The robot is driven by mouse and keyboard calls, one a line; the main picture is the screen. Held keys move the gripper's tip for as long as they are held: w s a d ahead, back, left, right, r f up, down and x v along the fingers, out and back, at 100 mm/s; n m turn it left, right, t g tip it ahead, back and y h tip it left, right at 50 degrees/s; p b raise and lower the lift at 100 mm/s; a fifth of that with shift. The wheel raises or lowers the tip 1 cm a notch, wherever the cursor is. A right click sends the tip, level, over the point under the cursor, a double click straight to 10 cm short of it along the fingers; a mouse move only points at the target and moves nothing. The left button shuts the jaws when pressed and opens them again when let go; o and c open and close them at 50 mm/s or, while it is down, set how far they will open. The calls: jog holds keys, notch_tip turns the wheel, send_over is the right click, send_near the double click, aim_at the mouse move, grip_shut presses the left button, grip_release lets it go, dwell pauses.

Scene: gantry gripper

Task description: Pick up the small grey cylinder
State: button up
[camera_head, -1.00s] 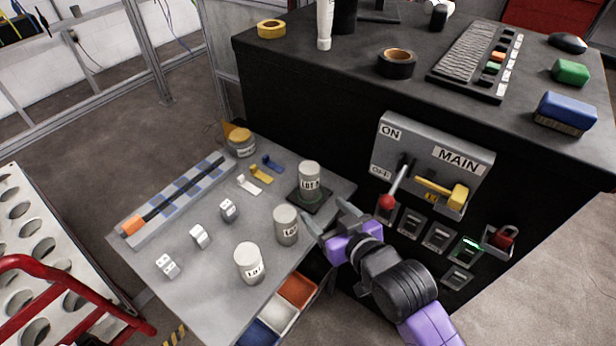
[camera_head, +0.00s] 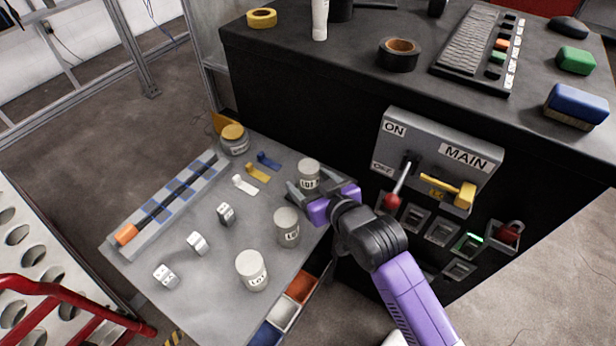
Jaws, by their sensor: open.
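Three small light grey cylinders with printed labels stand upright on the grey side table (camera_head: 200,285). The back grey cylinder (camera_head: 308,173) is by my gripper (camera_head: 305,186); the dark pad under it is mostly hidden. The middle grey cylinder (camera_head: 287,227) and the front grey cylinder (camera_head: 251,270) stand nearer the table's right edge. My gripper is open, with its grey fingers low beside the back cylinder, one seen on its left side. I cannot tell whether they touch it. The cylinder's lower part is hidden behind the gripper.
A black cabinet rises behind, with a switch panel (camera_head: 436,160) and red-knobbed lever (camera_head: 392,200) right of my gripper. A yellow-lidded jar (camera_head: 234,139), small hooks (camera_head: 257,171), white dice-like blocks (camera_head: 197,243) and an orange-tipped rail (camera_head: 170,205) occupy the table.

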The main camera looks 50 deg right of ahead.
jog(key=x, duration=0.4)
jog(key=shift+w+d+r, duration=0.1)
jog(key=shift+w+d, duration=0.25)
jog(key=shift+d, duration=0.1)
grip_shut()
